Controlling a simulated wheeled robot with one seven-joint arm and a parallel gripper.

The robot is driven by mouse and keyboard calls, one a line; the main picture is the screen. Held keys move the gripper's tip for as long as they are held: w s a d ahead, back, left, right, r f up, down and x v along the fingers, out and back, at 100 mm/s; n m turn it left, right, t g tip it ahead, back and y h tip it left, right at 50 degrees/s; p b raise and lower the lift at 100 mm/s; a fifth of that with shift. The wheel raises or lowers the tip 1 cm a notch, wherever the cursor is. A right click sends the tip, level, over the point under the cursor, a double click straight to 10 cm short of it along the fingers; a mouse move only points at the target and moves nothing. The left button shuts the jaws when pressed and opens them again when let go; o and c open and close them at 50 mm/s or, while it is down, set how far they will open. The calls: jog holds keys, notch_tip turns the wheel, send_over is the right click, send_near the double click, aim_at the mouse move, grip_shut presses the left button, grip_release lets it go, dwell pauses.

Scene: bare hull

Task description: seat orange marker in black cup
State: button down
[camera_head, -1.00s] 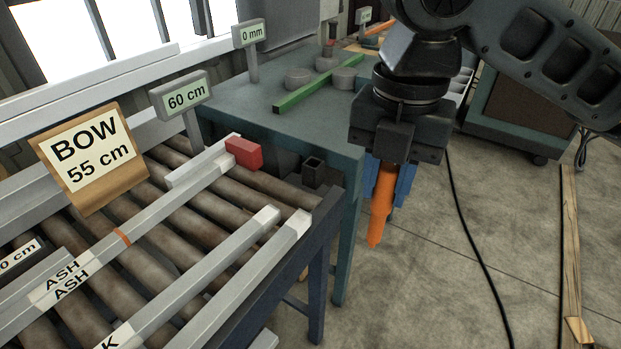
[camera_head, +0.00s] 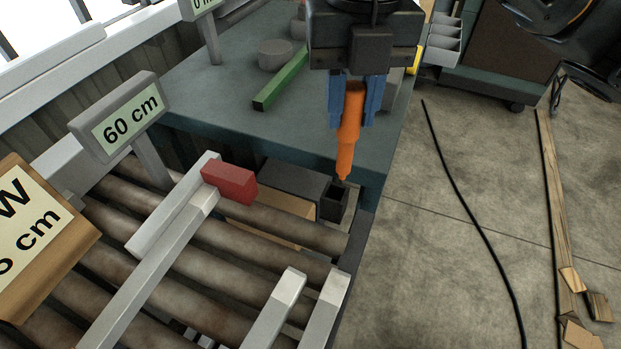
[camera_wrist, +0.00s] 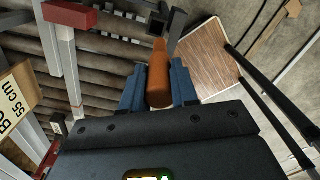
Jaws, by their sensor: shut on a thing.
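My gripper (camera_head: 352,103) has blue fingers and is shut on the orange marker (camera_head: 350,135). The marker hangs nearly upright with its narrow tip down. The black cup (camera_head: 335,201) is a small square open holder at the right end of the rollers, beside the teal table. In the head view the marker's tip shows just above the cup's far rim; I cannot tell the exact gap. In the wrist view the marker (camera_wrist: 159,75) sits between the blue fingers (camera_wrist: 160,92), and the black cup (camera_wrist: 159,19) shows beyond its tip, apart from it in the picture.
A red block (camera_head: 229,182) lies by a grey bar on the rollers (camera_head: 205,262), left of the cup. A green bar (camera_head: 281,80) lies on the teal table (camera_head: 225,97). A 60 cm sign (camera_head: 130,117) stands at left. The concrete floor on the right holds a black cable (camera_head: 455,190).

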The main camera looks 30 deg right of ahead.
aim_at(339, 161)
jog(key=f, duration=0.2)
jog(key=w+f, duration=0.1)
jog(key=f, duration=0.2)
jog(key=shift+w+f, duration=0.1)
jog(key=shift+f, duration=0.15)
jog(key=shift+f+b, duration=0.35)
jog(key=shift+f, duration=1.9)
jog(key=shift+f, duration=0.2)
jog(key=c, duration=0.9)
grip_release()
jog(key=shift+r, duration=0.1)
jog(key=shift+o, duration=0.2)
notch_tip(339, 161, up, 12)
jog(key=shift+r+p, duration=0.15)
jog(key=shift+p, duration=0.25)
